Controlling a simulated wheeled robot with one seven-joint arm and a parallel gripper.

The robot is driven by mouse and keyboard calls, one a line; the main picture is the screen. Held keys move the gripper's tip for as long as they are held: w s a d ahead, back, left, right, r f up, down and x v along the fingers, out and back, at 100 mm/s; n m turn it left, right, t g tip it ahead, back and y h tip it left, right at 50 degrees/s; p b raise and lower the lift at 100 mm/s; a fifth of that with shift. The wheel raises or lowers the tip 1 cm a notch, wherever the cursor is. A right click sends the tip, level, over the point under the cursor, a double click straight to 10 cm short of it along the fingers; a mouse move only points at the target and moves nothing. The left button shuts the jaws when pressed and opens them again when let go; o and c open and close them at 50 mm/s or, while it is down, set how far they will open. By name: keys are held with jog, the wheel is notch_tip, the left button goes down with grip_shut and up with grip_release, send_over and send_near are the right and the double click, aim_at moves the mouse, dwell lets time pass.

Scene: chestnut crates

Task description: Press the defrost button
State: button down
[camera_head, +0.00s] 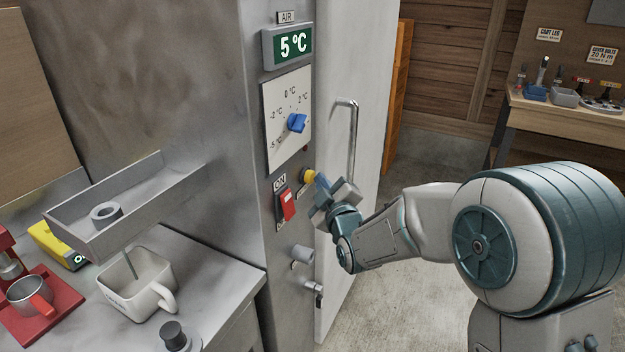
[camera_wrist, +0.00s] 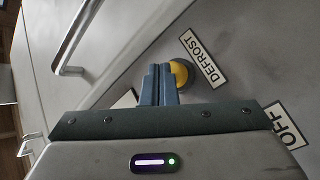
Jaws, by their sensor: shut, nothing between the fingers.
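The defrost button (camera_head: 308,175) is a round yellow button on the steel cabinet's control strip, beside the red switch. In the wrist view the yellow button (camera_wrist: 179,74) shows next to a label reading DEFROST (camera_wrist: 203,59). My gripper (camera_head: 322,181) is shut and empty, with its blue fingertips at the button. In the wrist view my gripper's fingers (camera_wrist: 158,82) overlap the button's left side and hide part of it. I cannot tell whether they touch it or whether the button is pushed in.
The red ON/OFF switch (camera_head: 288,205) is left of the button. The blue dial (camera_head: 297,123) and the display reading 5 °C (camera_head: 293,45) are above. A vertical door handle (camera_head: 353,140) stands close right of my gripper. A grey knob (camera_head: 302,254) sticks out below.

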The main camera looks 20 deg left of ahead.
jog(key=shift+d, duration=0.5)
jog(key=shift+d+f+b, duration=0.1)
jog(key=shift+b, duration=0.2)
jog(key=d+b, duration=0.1)
jog(key=d, duration=0.1)
jog(key=d+b, duration=0.1)
jog(key=d, duration=0.1)
jog(key=d+b, duration=0.1)
jog(key=shift+s+d, duration=0.3)
jog(key=shift+d, duration=0.1)
